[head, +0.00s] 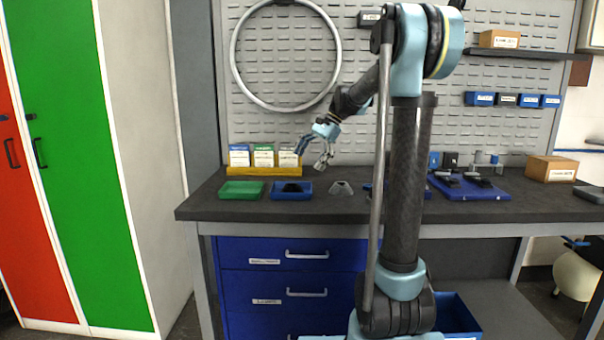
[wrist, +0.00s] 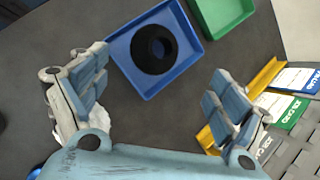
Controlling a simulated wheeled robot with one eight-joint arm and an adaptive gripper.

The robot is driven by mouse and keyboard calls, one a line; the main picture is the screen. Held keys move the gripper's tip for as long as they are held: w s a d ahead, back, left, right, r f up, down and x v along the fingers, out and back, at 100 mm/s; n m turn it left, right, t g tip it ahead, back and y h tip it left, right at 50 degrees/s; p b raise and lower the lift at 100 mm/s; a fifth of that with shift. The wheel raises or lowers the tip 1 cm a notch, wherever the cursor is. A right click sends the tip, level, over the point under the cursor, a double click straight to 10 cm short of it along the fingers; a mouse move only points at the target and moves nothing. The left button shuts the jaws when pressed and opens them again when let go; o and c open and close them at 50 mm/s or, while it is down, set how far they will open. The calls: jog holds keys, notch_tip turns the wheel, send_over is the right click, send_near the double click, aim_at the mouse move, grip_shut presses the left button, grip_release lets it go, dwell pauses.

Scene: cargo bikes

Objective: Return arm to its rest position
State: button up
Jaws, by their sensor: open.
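My gripper (head: 312,150) is raised above the workbench, to the left of my arm column in the head view. In the wrist view, my gripper (wrist: 157,95) has its two fingers spread wide apart with nothing between them. Below it, a blue tray (head: 291,196) lies on the bench with a black ring-shaped part inside. In the wrist view the blue tray (wrist: 190,68) and the black ring (wrist: 154,49) lie beyond the fingertips, apart from them. My arm bends high over the bench, and its column hides part of the bench behind it.
A green tray (head: 242,190) is left of the blue one. Labelled boxes stand in a yellow holder (head: 262,171) behind. A small grey piece (head: 341,188) lies to the right. A blue board (head: 470,187) with tools and a cardboard box (head: 551,168) are at right. A wheel rim (head: 233,55) hangs behind.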

jog(key=s+d+f+n+t+h, duration=0.15)
jog(key=s+d+f, duration=0.3)
jog(key=s, duration=0.55)
jog(key=s+d+f+n+t+h, duration=0.1)
jog(key=s+d+f+n+h, duration=0.3)
jog(key=s, duration=0.6)
jog(key=s+d+f+n, duration=0.2)
jog(key=s+d+f, duration=0.2)
jog(key=s+f, duration=0.2)
jog(key=s+d+f+n+t, duration=0.1)
jog(key=s+d+f, duration=0.2)
jog(key=s+f, duration=0.4)
jog(key=shift+s+d+f+n+h, duration=0.2)
jog(key=shift+d+f+n+h, duration=0.15)
jog(key=shift+f, duration=0.5)
jog(key=shift+w+f, duration=0.2)
jog(key=shift+w, duration=0.2)
